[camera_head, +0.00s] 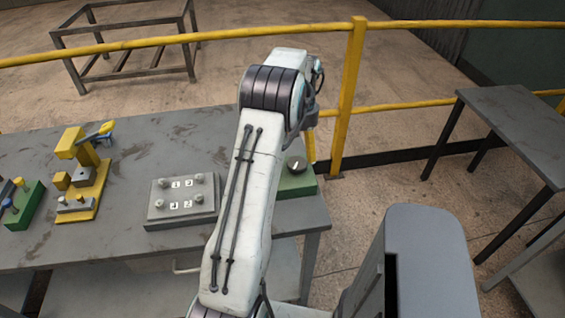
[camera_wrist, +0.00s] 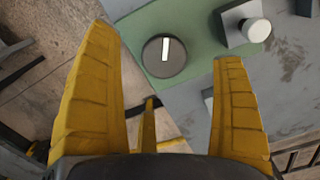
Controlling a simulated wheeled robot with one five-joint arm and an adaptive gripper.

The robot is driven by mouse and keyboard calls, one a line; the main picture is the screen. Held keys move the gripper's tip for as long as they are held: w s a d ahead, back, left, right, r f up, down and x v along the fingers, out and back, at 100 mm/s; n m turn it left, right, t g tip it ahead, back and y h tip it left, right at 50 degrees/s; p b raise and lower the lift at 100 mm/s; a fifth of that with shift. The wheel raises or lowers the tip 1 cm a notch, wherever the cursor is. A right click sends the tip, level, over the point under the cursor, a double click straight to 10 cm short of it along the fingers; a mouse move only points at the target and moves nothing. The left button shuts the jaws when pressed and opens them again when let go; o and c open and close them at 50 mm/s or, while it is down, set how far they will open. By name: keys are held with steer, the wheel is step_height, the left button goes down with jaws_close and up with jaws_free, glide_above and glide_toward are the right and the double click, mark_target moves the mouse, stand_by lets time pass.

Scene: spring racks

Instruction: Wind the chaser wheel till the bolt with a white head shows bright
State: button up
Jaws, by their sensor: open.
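A round dark knob with a white bar on top, which looks like the chaser wheel (camera_wrist: 158,70), sits on a green base (camera_wrist: 190,18) in the wrist view. In the head view the wheel (camera_head: 296,164) is at the table's right end, just right of my arm. A pale round-headed bolt (camera_wrist: 256,30) sticks out of a grey block beside it. I cannot tell whether its head is lit. My gripper (camera_wrist: 163,44) is open, its yellow fingers apart with the wheel showing between their tips. I see no contact. In the head view my arm hides the gripper and part of the green base.
A grey panel (camera_head: 160,213) with several pegs and number labels lies left of my arm. Farther left stand a yellow fixture (camera_head: 92,193) and a green block (camera_head: 22,213) with coloured knobs. A yellow railing (camera_head: 345,110) runs behind the table. A second table (camera_head: 510,125) stands right.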

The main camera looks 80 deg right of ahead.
mark_target(297, 162)
steer(key=shift+w+d+n, duration=0.2)
steer(key=shift+w+n, duration=0.1)
steer(key=shift+n, duration=0.6)
steer(key=n, duration=0.4)
steer(key=shift+d, duration=0.3)
steer(key=shift+n, duration=0.3)
steer(key=shift+f+p, duration=0.55)
steer(key=shift+f, duration=3.1)
steer(key=shift+c, duration=0.4)
steer(key=c, duration=1.1)
